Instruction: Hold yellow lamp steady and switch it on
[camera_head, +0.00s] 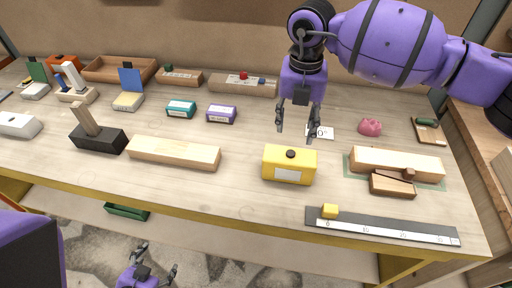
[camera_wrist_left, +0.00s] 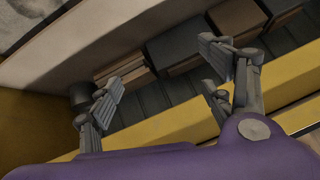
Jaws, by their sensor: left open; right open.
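The yellow lamp (camera_head: 271,171) is a box with a black knob (camera_head: 291,154) on top and a pale label on its front. It stands upright near the front edge of the workbench, right of centre. My right gripper (camera_head: 297,130) is open and empty, pointing down above the bench just behind the lamp, apart from it. My left gripper (camera_head: 155,262) is open and empty, low in front of the bench, far to the left of the lamp. Its spread fingers (camera_wrist_left: 165,85) show in the left wrist view; the lamp is not in that view.
A long wood block (camera_head: 174,152) lies left of the lamp. Teal (camera_head: 181,109) and purple (camera_head: 221,114) boxes stand behind. The yellow bench edge (camera_head: 200,209) lies above my left gripper.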

